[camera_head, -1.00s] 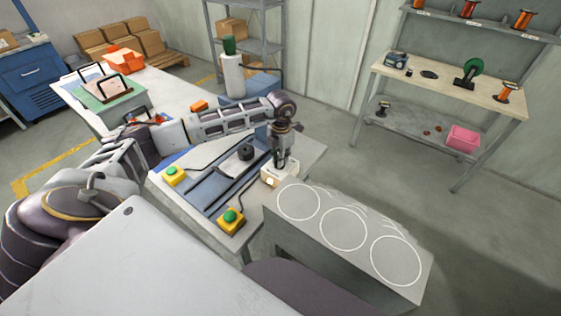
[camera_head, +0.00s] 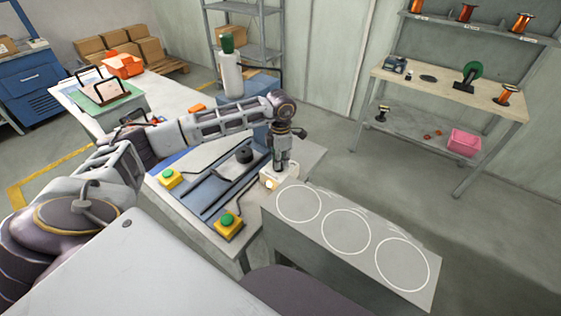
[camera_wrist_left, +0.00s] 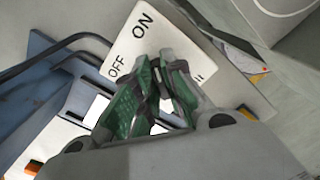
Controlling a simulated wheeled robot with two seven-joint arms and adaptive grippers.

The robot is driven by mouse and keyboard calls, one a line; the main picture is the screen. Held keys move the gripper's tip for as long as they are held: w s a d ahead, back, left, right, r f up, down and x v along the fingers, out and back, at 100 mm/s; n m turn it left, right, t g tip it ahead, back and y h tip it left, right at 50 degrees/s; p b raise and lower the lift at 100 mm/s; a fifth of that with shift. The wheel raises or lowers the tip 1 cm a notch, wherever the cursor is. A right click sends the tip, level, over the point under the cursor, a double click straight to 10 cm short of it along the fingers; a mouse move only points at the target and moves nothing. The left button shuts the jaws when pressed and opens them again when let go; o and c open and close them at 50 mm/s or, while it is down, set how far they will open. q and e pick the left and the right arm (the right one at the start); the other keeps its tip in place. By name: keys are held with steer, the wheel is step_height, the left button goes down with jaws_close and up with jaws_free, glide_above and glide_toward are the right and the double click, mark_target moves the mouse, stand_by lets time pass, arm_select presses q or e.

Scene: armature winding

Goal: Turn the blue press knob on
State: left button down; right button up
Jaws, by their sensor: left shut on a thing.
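The blue press (camera_head: 225,178) stands on a grey table, with grey rails and a black round part on top. At its right end is a white control box (camera_head: 266,179) with a small glowing lamp. In the left wrist view the white panel (camera_wrist_left: 150,45) reads ON and OFF. My left gripper (camera_head: 280,168) points down onto the box. Its green fingers (camera_wrist_left: 160,82) are closed together over the panel, shut on the knob, which they hide. My right gripper is in neither view.
Two yellow boxes with green buttons, one at the left (camera_head: 169,178) and one at the front (camera_head: 228,222), sit at the press's edge. A grey bench (camera_head: 300,240) with white circles adjoins at right. A white bottle (camera_head: 231,75) stands behind my arm.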

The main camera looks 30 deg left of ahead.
arm_select(q)
steer(key=c, duration=1.5)
jaws_free()
step_height(320, 180, up, 12)
